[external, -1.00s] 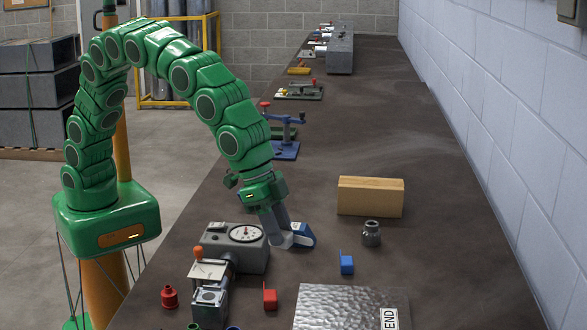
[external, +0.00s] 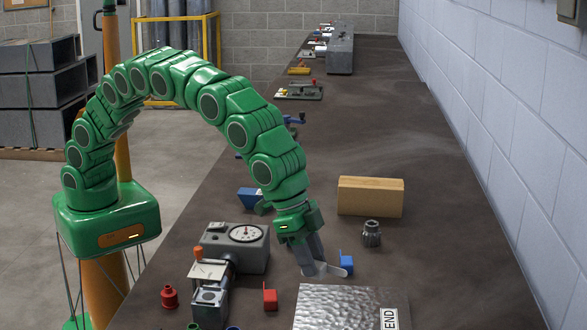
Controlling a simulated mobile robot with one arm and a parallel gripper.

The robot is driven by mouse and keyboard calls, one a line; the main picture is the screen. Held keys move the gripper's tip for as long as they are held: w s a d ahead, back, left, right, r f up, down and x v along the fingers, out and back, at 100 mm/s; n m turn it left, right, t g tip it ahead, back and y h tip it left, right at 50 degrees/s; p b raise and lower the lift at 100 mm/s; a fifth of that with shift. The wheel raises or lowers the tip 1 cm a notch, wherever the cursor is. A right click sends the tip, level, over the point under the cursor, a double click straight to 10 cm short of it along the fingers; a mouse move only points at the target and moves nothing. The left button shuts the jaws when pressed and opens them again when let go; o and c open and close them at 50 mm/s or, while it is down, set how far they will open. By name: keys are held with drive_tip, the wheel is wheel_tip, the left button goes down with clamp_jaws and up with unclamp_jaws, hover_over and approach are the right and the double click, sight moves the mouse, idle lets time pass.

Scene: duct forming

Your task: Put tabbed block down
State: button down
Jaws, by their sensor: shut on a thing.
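My gripper (external: 336,268) is low over the near part of the bench, with its grey fingers reaching down and right from the green wrist. It is shut on the small blue tabbed block (external: 347,262), which shows just behind the fingertips with its thin tab pointing up. The fingers hide part of the block, and I cannot tell whether its underside touches the bench. A similar red tabbed block (external: 270,300) stands upright to the left, apart from my gripper.
A grey gauge unit (external: 240,250) stands left of the gripper. A tan wooden block (external: 370,197) and a dark metal fitting (external: 371,234) are behind and right. A shiny metal sheet (external: 340,310) lies in front. The bench (external: 450,260) is clear toward the wall.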

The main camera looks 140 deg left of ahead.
drive_tip(key=shift+w+a+f, duration=0.15)
drive_tip(key=shift+w+f, duration=0.05)
drive_tip(key=shift+w, duration=0.25)
drive_tip(key=shift+w+a+f, duration=0.25)
drive_tip(key=shift+w+f, duration=0.8)
drive_tip(key=shift+f, duration=0.3)
drive_tip(key=shift+w+a+f, duration=0.2)
drive_tip(key=shift+w+f, duration=0.85)
drive_tip(key=shift+f, duration=0.3)
drive_tip(key=shift+w+f, duration=0.15)
drive_tip(key=shift+f, duration=1.55)
drive_tip(key=shift+f, duration=0.1)
drive_tip(key=c, duration=0.8)
unclamp_jaws()
